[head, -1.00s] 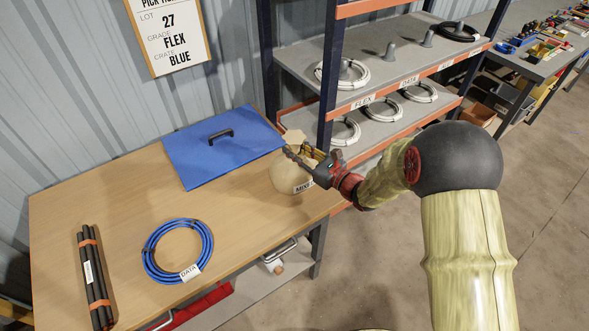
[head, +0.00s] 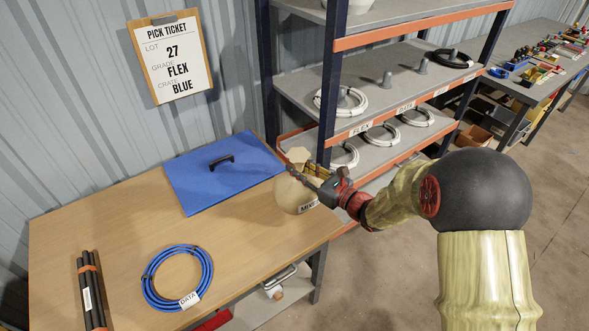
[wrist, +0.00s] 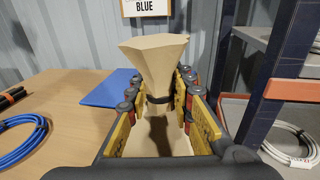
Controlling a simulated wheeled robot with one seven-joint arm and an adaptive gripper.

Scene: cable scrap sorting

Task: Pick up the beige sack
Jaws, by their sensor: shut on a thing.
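The beige sack (head: 290,194) stands upright at the right end of the wooden table, with a label partly reading "MIXE" on its front. In the wrist view its flared top (wrist: 153,60) rises between the fingers, with a dark tie around its neck. My gripper (head: 305,173) is shut on the neck of the sack; in the wrist view its fingers (wrist: 158,100) press on it from both sides. The lower body of the sack is partly hidden by the gripper in the wrist view. I cannot tell whether its base touches the table.
A blue lid with a black handle (head: 215,180) lies just left of the sack. A blue cable coil (head: 152,262) and black rods (head: 87,290) lie further left. A shelf rack (head: 328,95) with white coils stands close behind on the right.

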